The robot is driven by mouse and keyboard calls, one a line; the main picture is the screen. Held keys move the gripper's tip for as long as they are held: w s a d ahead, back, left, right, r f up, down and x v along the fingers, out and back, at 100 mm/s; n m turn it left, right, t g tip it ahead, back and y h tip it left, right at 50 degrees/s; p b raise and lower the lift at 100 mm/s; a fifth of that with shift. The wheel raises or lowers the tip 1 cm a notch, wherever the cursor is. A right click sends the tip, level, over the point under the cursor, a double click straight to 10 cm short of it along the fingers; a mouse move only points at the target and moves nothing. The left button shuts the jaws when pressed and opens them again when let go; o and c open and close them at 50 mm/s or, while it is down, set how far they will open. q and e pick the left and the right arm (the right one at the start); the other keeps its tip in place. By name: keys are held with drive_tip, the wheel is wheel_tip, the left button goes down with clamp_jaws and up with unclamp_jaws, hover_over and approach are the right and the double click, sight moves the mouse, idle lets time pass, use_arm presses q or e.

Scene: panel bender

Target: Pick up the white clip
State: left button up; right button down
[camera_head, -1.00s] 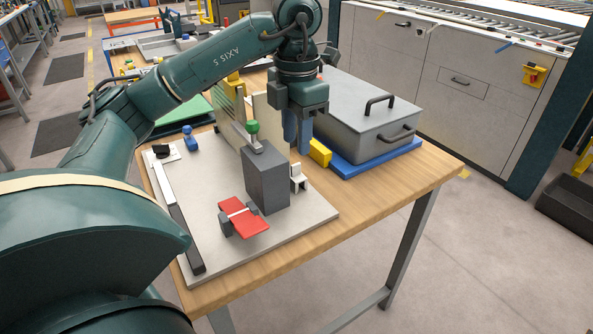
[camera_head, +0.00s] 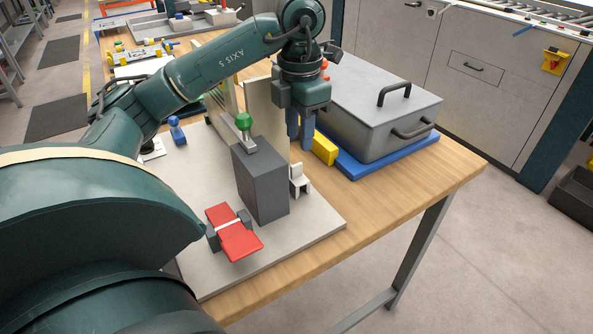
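The white clip (camera_head: 299,181) is a small chair-shaped piece. It stands on the light grey board (camera_head: 310,222), just right of a dark grey block (camera_head: 260,185). My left gripper (camera_head: 300,143) hangs above and behind the clip, with its blue-grey fingers pointing down. The two fingers show side by side with a narrow gap, and nothing is seen between them. The fingertips are clear of the clip. My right gripper is not in view.
A green-knobbed toggle (camera_head: 244,123) rises on the block. A red piece (camera_head: 235,235) lies in front. A yellow block (camera_head: 324,148) and a grey lidded box (camera_head: 375,110) on a blue base stand right of the gripper. The table's front right is bare.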

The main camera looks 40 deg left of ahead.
sight(297, 164)
use_arm(q)
drive_tip(key=f, duration=0.3)
drive_tip(key=f+b, duration=0.1)
drive_tip(key=f, duration=0.1)
drive_tip(key=shift+s+a+f, duration=0.15)
drive_tip(key=shift+s+f, duration=0.1)
drive_tip(key=shift+f, duration=0.65)
drive_tip(key=shift+c, duration=0.3)
clamp_jaws()
